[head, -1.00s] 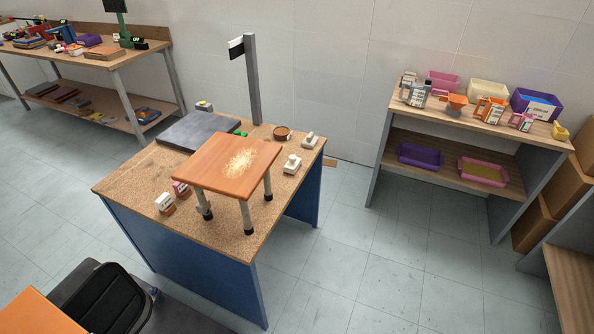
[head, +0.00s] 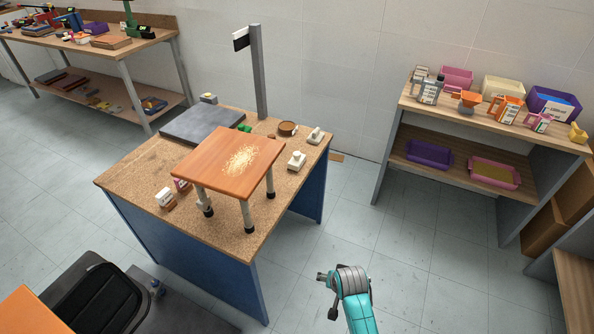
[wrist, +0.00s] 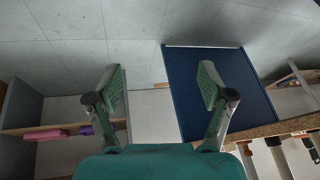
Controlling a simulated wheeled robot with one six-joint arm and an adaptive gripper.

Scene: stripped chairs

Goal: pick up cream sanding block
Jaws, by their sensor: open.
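Two cream blocks with raised knobs stand on the cork-topped bench (head: 230,228), right of the small orange-brown stool. The nearer block (head: 297,161) and the farther one (head: 315,136) look alike; I cannot tell which is the sanding block. My gripper (wrist: 161,82) is open and empty, its two fingers wide apart in the wrist view. In the head view my teal arm shows at the bottom, right of the bench and apart from it. No cream block is clear in the wrist view.
The stool (head: 232,162) stands on the bench, dusted on top. A grey slab (head: 203,123), a brown round dish (head: 288,128) and a white-and-brown block (head: 164,196) are also there. A grey post (head: 258,75) rises behind. A shelf unit (head: 480,126) stands right; floor between is clear.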

